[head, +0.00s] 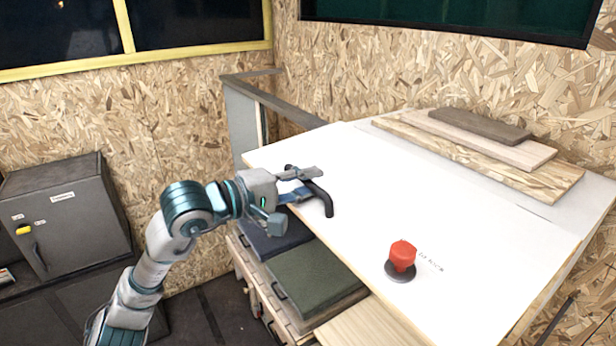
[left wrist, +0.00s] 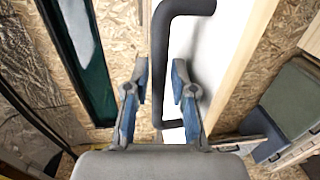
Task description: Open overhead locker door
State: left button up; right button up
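A white panel (head: 365,185) with a black bar handle (head: 322,200) near its left end is in the head view; I take it to be the locker door. My left gripper (head: 303,184) is at this handle. In the left wrist view, the two blue-grey fingers of my left gripper (left wrist: 160,68) stand apart. The dark handle (left wrist: 159,80) runs between or just beyond them, with clear gaps, against the white face (left wrist: 205,50). I cannot tell how deep it sits between the fingers. My right gripper is in neither view.
A red knob (head: 402,256) on a dark round base is on the white panel. Several boards (head: 480,150) lie at its back. Dark and green cases (head: 312,277) are below its left edge. A grey cabinet (head: 65,217) stands at left. Chipboard walls close the back.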

aim_at(306, 204)
pick_arm(q)
grip_shut()
jog(key=shift+f, duration=0.1)
notch_tip(306, 204, down, 5)
jog(key=b, duration=0.5)
jog(key=shift+w, duration=0.1)
jog(key=shift+r, duration=0.25)
grip_release()
jog(key=shift+a, duration=0.1)
